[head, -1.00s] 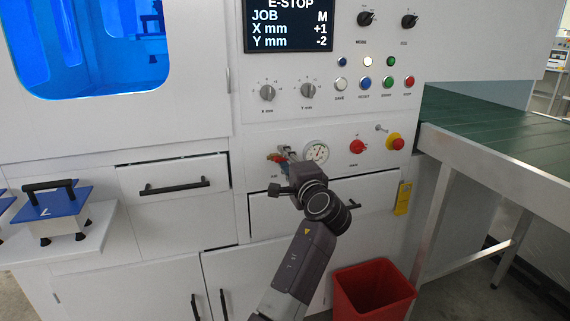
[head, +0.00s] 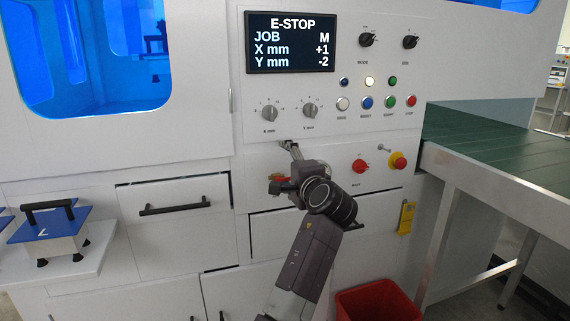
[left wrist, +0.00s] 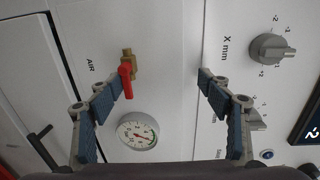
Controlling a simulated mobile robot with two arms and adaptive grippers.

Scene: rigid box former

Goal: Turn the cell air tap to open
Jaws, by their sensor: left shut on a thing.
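The cell air tap, a brass valve with a red lever (left wrist: 127,80), sits on the white panel by the AIR label. My left gripper (left wrist: 163,80) has its fingers wide apart in the left wrist view. One fingertip is close beside the lever, but I cannot tell whether they touch. The gap toward the other finger looks empty. In the head view the left gripper (head: 283,166) is at the panel, and only a bit of red from the tap (head: 278,178) shows beside it. The pressure gauge (left wrist: 138,131) shows in the wrist view; my gripper hides it in the head view. My right gripper is out of view.
The X mm knob (head: 269,113) and Y mm knob (head: 310,110) are above the tap. The screen (head: 291,42) reads E-STOP. A red emergency button (head: 398,161) is to the right. Drawer handles (head: 175,206) stick out below. A red bin (head: 378,302) stands under the panel.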

